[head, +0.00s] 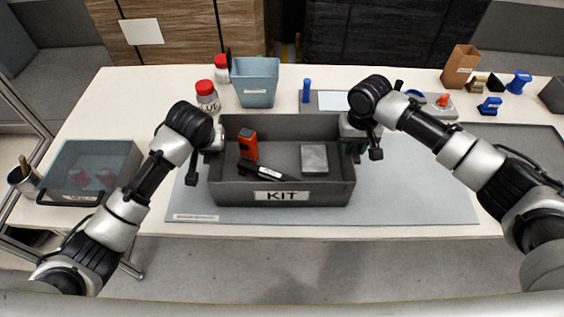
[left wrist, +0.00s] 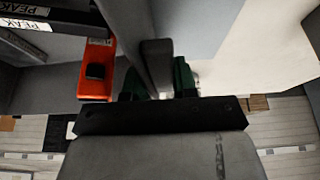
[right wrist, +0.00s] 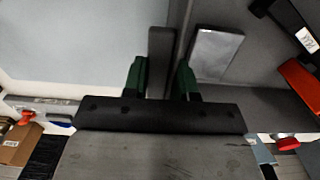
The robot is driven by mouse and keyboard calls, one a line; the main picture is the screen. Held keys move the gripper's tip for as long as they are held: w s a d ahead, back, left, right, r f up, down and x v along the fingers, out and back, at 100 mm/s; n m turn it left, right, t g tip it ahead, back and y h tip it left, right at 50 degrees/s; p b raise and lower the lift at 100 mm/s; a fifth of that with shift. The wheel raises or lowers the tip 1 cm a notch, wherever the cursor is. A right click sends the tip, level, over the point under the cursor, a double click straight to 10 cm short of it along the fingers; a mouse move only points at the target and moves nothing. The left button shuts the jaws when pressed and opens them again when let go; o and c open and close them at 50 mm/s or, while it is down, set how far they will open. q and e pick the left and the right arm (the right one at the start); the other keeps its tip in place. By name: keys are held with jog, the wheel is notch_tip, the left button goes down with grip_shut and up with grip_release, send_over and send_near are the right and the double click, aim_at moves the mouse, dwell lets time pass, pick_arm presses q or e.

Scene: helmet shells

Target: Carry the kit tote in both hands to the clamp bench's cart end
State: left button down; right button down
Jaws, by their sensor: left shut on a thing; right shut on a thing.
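The dark grey kit tote (head: 225,192) with a KIT label on its front wall is at the middle of the bench in the head view. It holds an orange tool (head: 248,145), a black labelled bar (head: 262,172) and a grey block (head: 314,159). My left gripper (head: 215,140) is shut on the tote's left wall; its green fingers straddle the wall in the left wrist view (left wrist: 158,80). My right gripper (head: 350,140) is shut on the right wall, also seen in the right wrist view (right wrist: 161,78). I cannot tell whether the tote touches the mat.
A grey mat (head: 420,205) lies under the tote on the white bench (head: 100,110). A clear bin (head: 90,170) stands left. A glue jar (head: 207,97) and blue-grey bin (head: 255,82) stand behind. Blue clamps (head: 519,82) and a cardboard box (head: 460,66) are at back right.

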pick_arm(q)
jog(key=shift+w+r, duration=0.1)
jog(key=shift+r, duration=0.05)
pick_arm(e)
jog(key=shift+w+r, duration=0.1)
jog(key=shift+r, duration=0.05)
